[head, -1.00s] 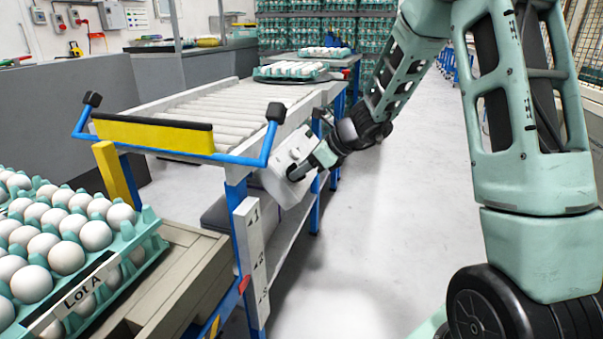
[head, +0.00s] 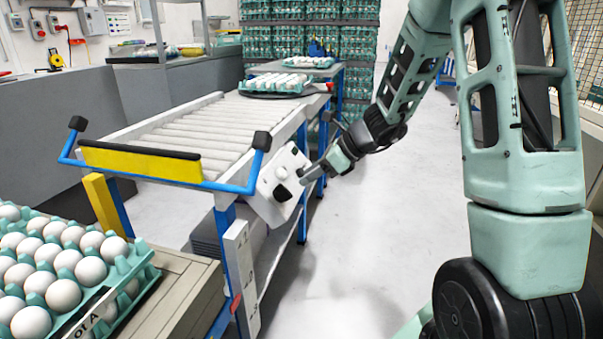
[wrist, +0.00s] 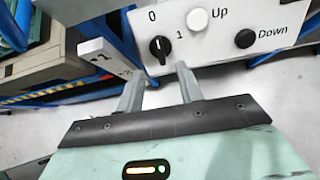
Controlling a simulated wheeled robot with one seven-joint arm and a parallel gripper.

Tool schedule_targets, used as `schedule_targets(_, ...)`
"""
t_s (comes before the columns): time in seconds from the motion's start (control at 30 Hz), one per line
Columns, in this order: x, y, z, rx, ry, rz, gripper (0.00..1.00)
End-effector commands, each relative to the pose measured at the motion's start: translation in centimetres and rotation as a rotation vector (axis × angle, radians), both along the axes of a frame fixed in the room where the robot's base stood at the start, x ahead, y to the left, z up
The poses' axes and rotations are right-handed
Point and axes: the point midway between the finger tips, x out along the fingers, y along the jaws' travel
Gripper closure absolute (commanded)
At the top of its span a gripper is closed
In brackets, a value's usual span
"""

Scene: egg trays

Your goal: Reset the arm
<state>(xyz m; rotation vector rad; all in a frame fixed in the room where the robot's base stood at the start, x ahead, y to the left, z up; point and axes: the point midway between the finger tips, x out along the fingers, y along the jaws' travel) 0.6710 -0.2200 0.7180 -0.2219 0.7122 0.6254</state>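My arm reaches forward on the right in the head view. My gripper (head: 308,176) is beside the white control box (head: 278,188) on the side of the roller conveyor (head: 185,128). In the wrist view, my gripper's two fingers (wrist: 160,72) stand apart with nothing held between them. Beyond them the control box's face (wrist: 220,40) shows a black 0/1 knob (wrist: 159,49), a white Up button (wrist: 197,19) and a black Down button (wrist: 246,38). Whether the fingertips touch the box cannot be told.
A teal tray (head: 143,262) of white eggs is at the lower left. Another tray of eggs (head: 272,86) sits at the conveyor's far end. A blue rail (head: 244,184) runs across the conveyor's near end. Tall stacks of trays (head: 345,45) stand behind. The floor (head: 360,240) right of the conveyor is clear.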

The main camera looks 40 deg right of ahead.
Motion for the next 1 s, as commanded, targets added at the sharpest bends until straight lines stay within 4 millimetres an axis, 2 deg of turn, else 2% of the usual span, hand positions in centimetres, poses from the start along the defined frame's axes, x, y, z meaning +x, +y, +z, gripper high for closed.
schedule_targets(0.57, -0.2, -0.1, 0.1, -0.002, 0.0, 0.001, 0.64)
schedule_targets(0.67, -0.9, 1.1, -0.1, -0.058, 0.002, 0.082, 0.64)
schedule_targets(0.77, -3.0, 3.5, -0.8, -0.2, 0.0, 0.287, 0.64)
schedule_targets(0.9, -7.5, 6.9, -1.9, -0.5, -0.041, 0.75, 0.64)
schedule_targets(1.0, -10.3, 8.2, -2.4, -0.711, -0.104, 1.102, 0.64)
